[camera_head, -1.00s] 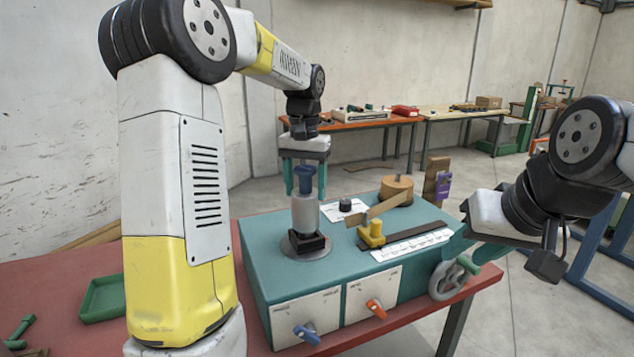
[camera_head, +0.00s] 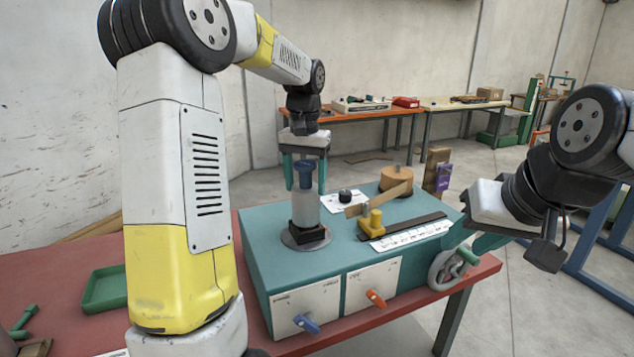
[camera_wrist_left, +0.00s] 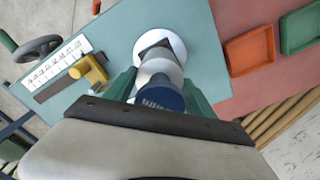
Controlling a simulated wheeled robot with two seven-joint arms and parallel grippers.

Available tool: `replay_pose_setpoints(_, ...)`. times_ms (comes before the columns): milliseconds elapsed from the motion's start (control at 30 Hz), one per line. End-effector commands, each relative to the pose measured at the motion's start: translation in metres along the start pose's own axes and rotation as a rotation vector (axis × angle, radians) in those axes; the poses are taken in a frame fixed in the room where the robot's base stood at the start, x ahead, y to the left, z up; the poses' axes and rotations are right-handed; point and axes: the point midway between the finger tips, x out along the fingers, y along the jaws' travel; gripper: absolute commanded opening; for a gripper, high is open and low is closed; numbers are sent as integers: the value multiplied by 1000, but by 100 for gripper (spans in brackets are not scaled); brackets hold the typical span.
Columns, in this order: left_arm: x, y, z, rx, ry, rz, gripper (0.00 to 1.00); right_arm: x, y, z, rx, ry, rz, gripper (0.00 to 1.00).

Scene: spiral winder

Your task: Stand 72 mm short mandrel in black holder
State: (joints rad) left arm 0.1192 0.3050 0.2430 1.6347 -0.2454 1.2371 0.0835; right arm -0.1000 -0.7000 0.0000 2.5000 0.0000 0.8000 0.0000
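The mandrel (camera_head: 306,208), a pale grey cylinder with a blue top, stands upright at the black holder (camera_head: 309,240) on a round grey plate. In the left wrist view the blue top (camera_wrist_left: 160,94) hides much of the cylinder and part of the holder. My left gripper (camera_head: 305,178) points down over the mandrel, one teal finger on each side of the blue top. Gaps show between fingers and top, so it looks open. My right gripper (camera_head: 482,243) is beside the grey handwheel (camera_head: 447,268); its fingertips are partly hidden.
The teal machine box (camera_head: 262,232) carries a yellow stop (camera_head: 372,224), a white scale (camera_head: 410,236) and a wooden spool (camera_head: 396,181). Blue and red levers are on its front. A green tray (camera_head: 104,289) lies on the red table at left.

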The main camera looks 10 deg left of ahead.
Motion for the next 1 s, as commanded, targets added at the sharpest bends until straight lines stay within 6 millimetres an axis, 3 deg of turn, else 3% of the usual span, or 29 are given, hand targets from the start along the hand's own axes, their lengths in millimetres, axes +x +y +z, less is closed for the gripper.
replay_pose_setpoints(33,-1,0,0,0,1,0,73,0,0,0,0,0,0,36)
replay_pose_setpoints(100,0,0,0,0,1,0,87,0,0,0,0,0,0,36)
replay_pose_setpoints(133,0,0,0,0,1,0,88,0,0,0,0,0,0,36)
replay_pose_setpoints(467,-2,0,0,0,0,0,88,0,0,0,0,0,0,36)
replay_pose_setpoints(800,-55,0,-1,0,4,0,88,0,0,0,0,0,0,36)
replay_pose_setpoints(1000,-76,0,0,0,2,0,88,0,0,0,0,0,0,36)
